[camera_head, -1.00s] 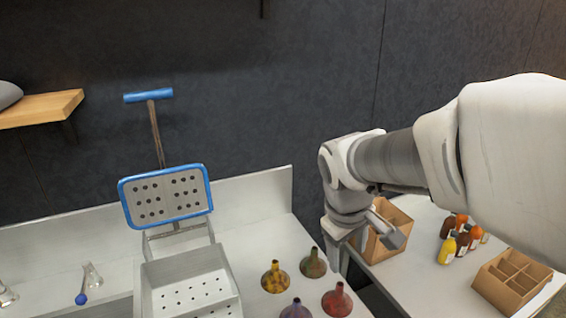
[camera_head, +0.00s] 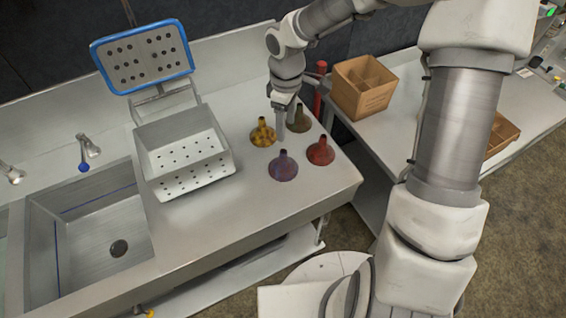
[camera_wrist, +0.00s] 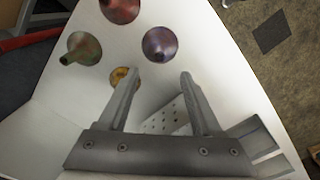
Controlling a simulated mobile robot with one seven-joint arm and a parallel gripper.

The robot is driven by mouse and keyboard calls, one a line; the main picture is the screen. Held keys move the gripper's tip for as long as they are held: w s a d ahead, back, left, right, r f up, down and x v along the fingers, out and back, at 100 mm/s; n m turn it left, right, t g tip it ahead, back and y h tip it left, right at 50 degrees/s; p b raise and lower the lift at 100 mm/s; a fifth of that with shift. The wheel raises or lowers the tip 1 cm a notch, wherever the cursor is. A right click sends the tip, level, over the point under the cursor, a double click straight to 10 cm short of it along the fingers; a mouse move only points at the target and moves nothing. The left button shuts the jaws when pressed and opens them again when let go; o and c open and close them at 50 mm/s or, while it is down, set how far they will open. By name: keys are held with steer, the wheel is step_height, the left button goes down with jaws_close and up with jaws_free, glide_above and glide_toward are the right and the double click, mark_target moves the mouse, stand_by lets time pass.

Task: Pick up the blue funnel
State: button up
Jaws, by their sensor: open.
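The blue funnel (camera_head: 283,167), a dull violet-blue, stands spout up on the steel counter, at the front of a cluster of funnels. In the wrist view the blue funnel (camera_wrist: 160,44) lies just beyond the fingertips, roughly centred between them. My gripper (camera_head: 281,137) hangs over the cluster, behind the blue funnel in the head view, apart from it. In the wrist view my gripper (camera_wrist: 160,75) is open, with nothing between its fingers.
A yellow funnel (camera_head: 262,133), a green-brown one (camera_head: 299,121) and a red one (camera_head: 320,151) stand close by. A perforated steel box (camera_head: 182,147) and a sink (camera_head: 90,225) are to the left. The counter in front of the blue funnel is clear.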

mark_target(283, 151)
step_height(283, 151, down, 8)
steer(key=shift+r, duration=0.15)
steer(key=shift+w+a+f+p, duration=0.1)
steer(key=shift+a+f+p, duration=0.05)
steer(key=shift+f, duration=1.1)
steer(key=shift+w+a+f+p, duration=0.1)
steer(key=shift+f+p, duration=0.05)
steer(key=shift+f, duration=1.1)
steer(key=shift+s, duration=0.1)
steer(key=shift+c, duration=0.2)
jaws_close()
